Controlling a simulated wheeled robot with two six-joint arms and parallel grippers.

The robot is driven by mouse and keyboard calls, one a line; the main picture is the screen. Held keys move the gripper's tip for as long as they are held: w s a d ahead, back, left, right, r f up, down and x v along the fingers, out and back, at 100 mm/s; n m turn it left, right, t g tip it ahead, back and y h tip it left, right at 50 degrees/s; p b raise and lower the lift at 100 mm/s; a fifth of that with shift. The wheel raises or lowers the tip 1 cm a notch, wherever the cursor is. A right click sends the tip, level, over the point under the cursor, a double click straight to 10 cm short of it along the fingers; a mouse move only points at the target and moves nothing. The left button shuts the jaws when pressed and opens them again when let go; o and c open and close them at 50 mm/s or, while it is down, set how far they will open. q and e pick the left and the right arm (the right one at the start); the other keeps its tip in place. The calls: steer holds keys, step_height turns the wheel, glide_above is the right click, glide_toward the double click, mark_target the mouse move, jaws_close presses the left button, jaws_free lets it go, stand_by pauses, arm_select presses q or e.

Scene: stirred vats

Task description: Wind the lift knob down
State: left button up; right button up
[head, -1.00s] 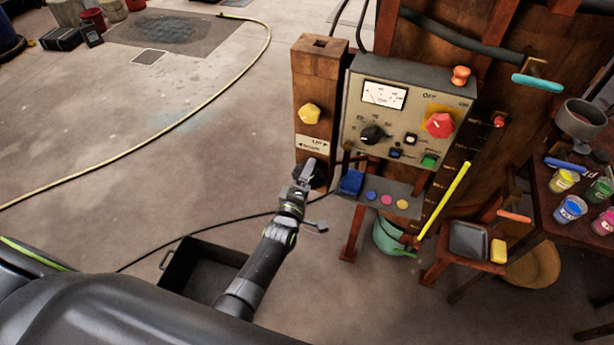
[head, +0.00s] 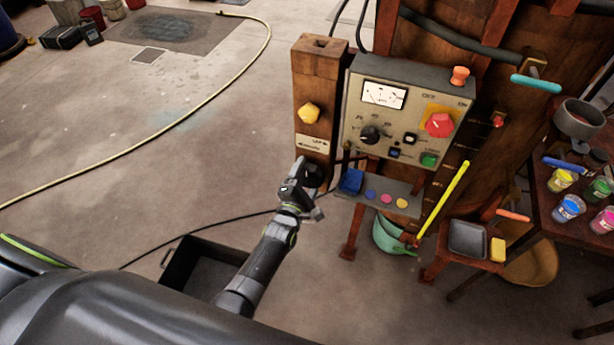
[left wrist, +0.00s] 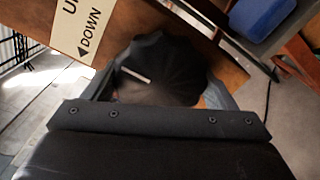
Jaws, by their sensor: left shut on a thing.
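The lift knob (left wrist: 160,75) is a dark, ribbed round knob with a pale pointer line, low on a wooden post (head: 312,80). In the left wrist view it sits between the two fingers of my left gripper (left wrist: 158,85), which is shut on it. In the head view my left gripper (head: 305,180) covers most of the knob. A pale label (left wrist: 85,32) above the knob reads DOWN with an arrow, and part of UP shows. My right gripper is not in view.
A control box (head: 408,110) with a dial and knobs stands right of the post, above a small shelf (head: 385,190) with a blue block (head: 351,182). A black open bin (head: 185,262) is on the floor at lower left. A black cable crosses the floor.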

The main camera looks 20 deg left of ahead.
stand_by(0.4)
arm_select(q)
steer(key=o, duration=1)
steer(key=shift+c, duration=0.2)
steer(key=s+p, duration=0.1)
steer(key=s, duration=1.6)
steer(key=shift+s+a, duration=0.15)
steer(key=shift+a, duration=0.1)
